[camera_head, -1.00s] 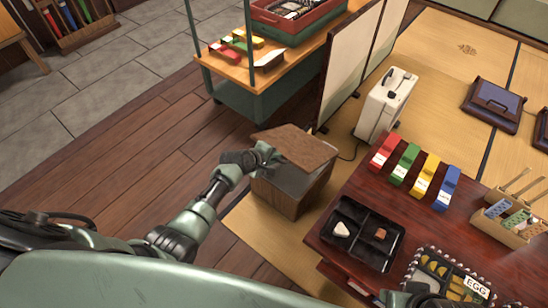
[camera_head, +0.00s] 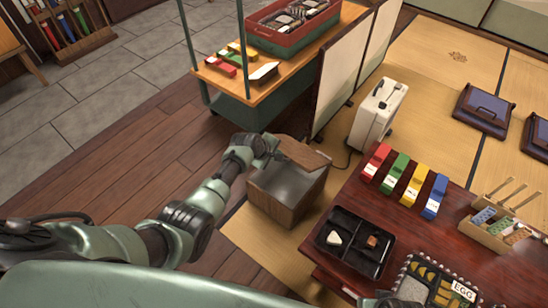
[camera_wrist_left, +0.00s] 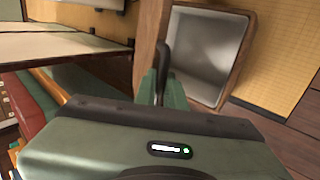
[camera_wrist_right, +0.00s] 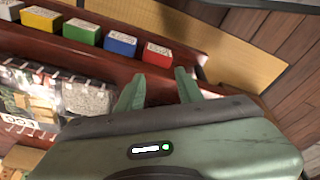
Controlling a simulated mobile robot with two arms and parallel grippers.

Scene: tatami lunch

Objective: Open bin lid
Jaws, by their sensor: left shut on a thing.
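The wooden bin (camera_head: 284,192) stands on the tatami left of the dark red table. Its brown lid (camera_head: 303,154) is raised and tilted toward the far side, so the pale inside shows. In the left wrist view the bin's grey interior (camera_wrist_left: 205,55) is open to view, with the lid (camera_wrist_left: 148,45) edge-on beside it. My left gripper (camera_head: 268,152) is at the lid's left end, shut on its dark handle (camera_wrist_left: 163,62). My right gripper (camera_wrist_right: 158,90) is open and empty over the table; only a bit of it shows at the head view's bottom edge.
The table (camera_head: 440,240) holds a black divided tray (camera_head: 338,262), several coloured boxes (camera_head: 405,182) and an egg container (camera_head: 440,283). A white case (camera_head: 379,112) and a folding screen (camera_head: 345,70) stand behind the bin. A green cart (camera_head: 240,108) is at the back left.

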